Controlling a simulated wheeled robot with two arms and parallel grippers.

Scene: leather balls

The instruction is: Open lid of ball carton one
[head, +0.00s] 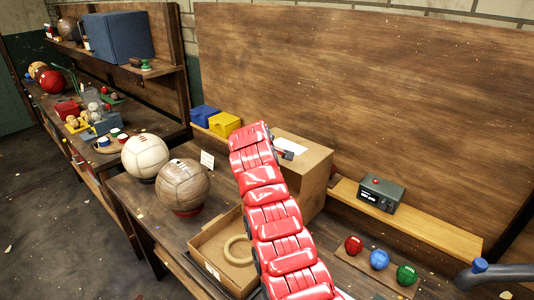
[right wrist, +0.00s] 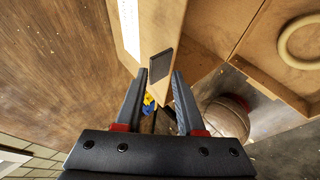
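A closed tan carton (head: 318,170) with a white sheet on its top stands on the bench, partly hidden behind my red right arm. In the right wrist view the carton (right wrist: 185,25) shows close up, with a dark tab (right wrist: 161,66) at its edge. My right gripper (right wrist: 159,76) is open, and the tab lies ahead between its two fingertips. I cannot tell whether the fingers touch it. In the head view the arm hides most of this gripper. My left gripper is not in view.
An open tan box (head: 205,249) holding a ring (head: 238,250) is at the front. A brown ball (head: 183,186) and a cream ball (head: 145,156) stand to the left. Red, blue and green balls sit on a board (head: 372,268) at right. A dark device (head: 381,194) rests on a ledge.

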